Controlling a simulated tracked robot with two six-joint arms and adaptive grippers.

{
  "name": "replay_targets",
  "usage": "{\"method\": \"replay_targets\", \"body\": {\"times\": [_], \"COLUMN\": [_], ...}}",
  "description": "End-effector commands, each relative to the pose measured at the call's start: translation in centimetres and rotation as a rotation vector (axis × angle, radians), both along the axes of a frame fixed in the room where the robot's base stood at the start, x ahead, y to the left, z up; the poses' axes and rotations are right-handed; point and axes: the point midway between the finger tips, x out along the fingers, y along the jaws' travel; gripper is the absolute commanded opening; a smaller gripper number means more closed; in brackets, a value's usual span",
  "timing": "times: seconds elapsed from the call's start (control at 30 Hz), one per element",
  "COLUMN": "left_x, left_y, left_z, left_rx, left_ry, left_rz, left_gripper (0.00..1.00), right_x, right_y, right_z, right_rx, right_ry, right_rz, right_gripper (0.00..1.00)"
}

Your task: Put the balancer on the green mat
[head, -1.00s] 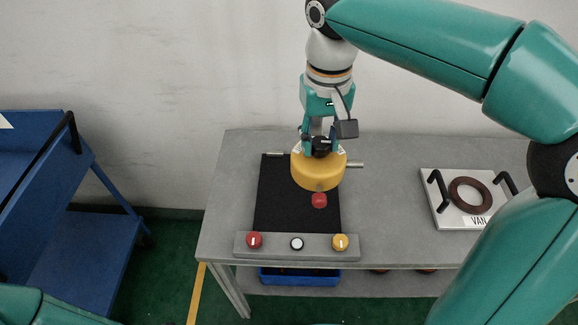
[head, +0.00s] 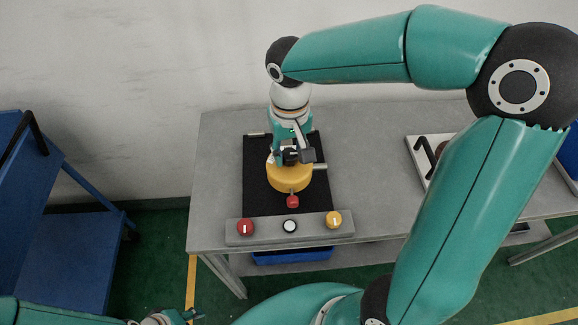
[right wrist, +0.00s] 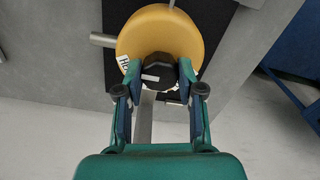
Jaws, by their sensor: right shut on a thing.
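The balancer is a round yellow body (head: 290,178) with a black knob on top and a small red end (head: 292,202) toward the front. It is over the black pad on the grey table; I cannot tell whether it touches the pad. My right gripper (head: 290,157) is shut on its black knob (right wrist: 158,72) from above. The yellow body (right wrist: 160,30) also shows in the right wrist view, with part of a white label. What seems to be my left gripper (head: 165,318) is at the bottom edge, cut off. I see no green mat; the pad is black.
A grey panel (head: 265,230) with red, white and yellow knobs lies along the pad's (head: 258,195) front. A white tray (head: 418,150) with black handles is at the right, partly behind my right arm. A blue cart (head: 65,240) stands left. The table (head: 215,170) is bare left of the pad.

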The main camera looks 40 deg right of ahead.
Motion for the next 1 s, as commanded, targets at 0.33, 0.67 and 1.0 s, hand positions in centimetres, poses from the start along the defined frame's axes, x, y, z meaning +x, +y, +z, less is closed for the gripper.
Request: {"method": "replay_targets", "body": {"times": [0.33, 0.67, 1.0], "left_x": [0.0, 0.0, 0.0], "left_y": [0.0, 0.0, 0.0], "left_z": [0.0, 0.0, -0.3], "left_rx": [0.000, 0.000, 0.000], "left_ry": [0.000, 0.000, 0.000], "left_rz": [0.000, 0.000, 0.000], "left_gripper": [0.40, 0.40, 0.40], "right_x": [0.0, 0.1, 0.0], "right_y": [-0.1, -0.1, -0.1], "right_z": [-2.7, -5.9, -6.2], "right_rx": [0.000, 0.000, 0.001], "right_ry": [-0.001, -0.004, -0.001], "right_rz": [-0.001, -0.001, -0.001], "right_gripper": [0.00, 0.00, 0.41]}}
